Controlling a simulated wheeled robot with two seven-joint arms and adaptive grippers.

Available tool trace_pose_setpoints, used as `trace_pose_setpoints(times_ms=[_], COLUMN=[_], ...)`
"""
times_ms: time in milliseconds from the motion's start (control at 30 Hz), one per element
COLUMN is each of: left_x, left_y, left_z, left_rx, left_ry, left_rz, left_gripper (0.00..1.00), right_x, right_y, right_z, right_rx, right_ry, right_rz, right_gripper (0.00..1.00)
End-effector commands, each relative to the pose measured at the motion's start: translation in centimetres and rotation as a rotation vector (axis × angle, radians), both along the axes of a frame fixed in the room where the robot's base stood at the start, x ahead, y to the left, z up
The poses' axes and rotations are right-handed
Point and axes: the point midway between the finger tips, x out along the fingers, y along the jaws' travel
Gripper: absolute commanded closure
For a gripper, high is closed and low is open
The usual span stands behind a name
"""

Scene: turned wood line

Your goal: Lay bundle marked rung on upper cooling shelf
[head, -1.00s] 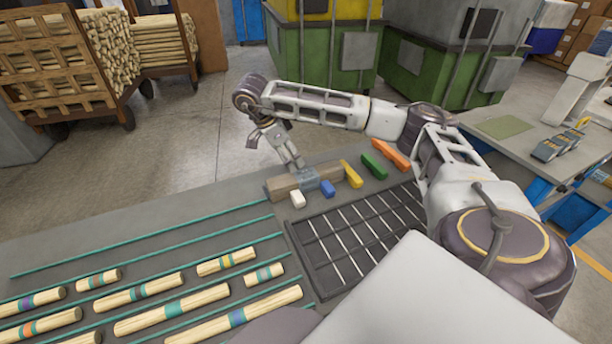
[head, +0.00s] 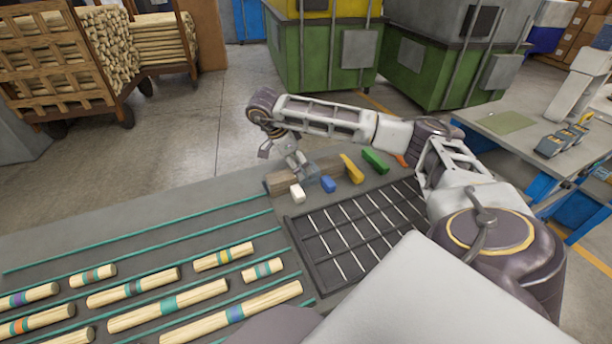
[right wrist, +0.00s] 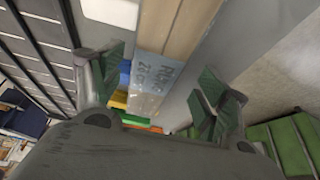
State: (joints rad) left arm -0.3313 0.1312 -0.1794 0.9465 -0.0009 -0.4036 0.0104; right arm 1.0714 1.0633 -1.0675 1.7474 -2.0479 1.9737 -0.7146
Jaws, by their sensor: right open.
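A wooden bundle (head: 281,184) with a grey label band (head: 308,174) lies at the back edge of the grey table. In the right wrist view the bundle (right wrist: 178,28) runs between the fingers, and its grey label (right wrist: 155,78) carries handwriting that I cannot read for certain. My right gripper (head: 300,165) is over the bundle; in the wrist view its green-padded fingers (right wrist: 160,92) stand apart on either side of it, open. A dark rack with thin metal bars (head: 299,250) sits in front of the bundle; I cannot tell whether it is the cooling shelf. My left gripper is out of view.
White (head: 297,194), blue (head: 328,185), yellow (head: 352,169) and green (head: 375,161) blocks stand close to the bundle. Several banded wood sticks (head: 168,307) lie between teal strips at left. Green bins (head: 325,60) stand behind the table.

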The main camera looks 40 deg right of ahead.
Motion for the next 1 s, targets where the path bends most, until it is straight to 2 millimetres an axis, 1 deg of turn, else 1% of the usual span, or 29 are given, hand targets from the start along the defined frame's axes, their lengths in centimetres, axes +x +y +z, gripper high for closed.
trace_pose_setpoints(times_ms=[233,367,633,800,1000], left_x=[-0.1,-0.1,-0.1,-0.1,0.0], left_y=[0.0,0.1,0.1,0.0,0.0], left_z=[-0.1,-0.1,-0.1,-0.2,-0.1], left_rx=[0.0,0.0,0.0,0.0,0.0], left_ry=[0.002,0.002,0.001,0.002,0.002], left_rz=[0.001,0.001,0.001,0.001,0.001], left_gripper=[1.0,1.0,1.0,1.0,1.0], right_x=[0.0,-0.1,-0.9,-1.0,-1.1], right_y=[0.0,-0.2,-1.2,-1.8,-1.9], right_z=[0.0,-0.4,-2.8,-4.3,-4.8], right_rx=[0.0,-0.001,-0.001,-0.001,-0.001], right_ry=[0.0,0.001,0.003,0.001,0.001], right_rz=[0.0,0.0,-0.001,0.0,0.001], right_gripper=[0.25,0.25,0.25,0.25,0.25])
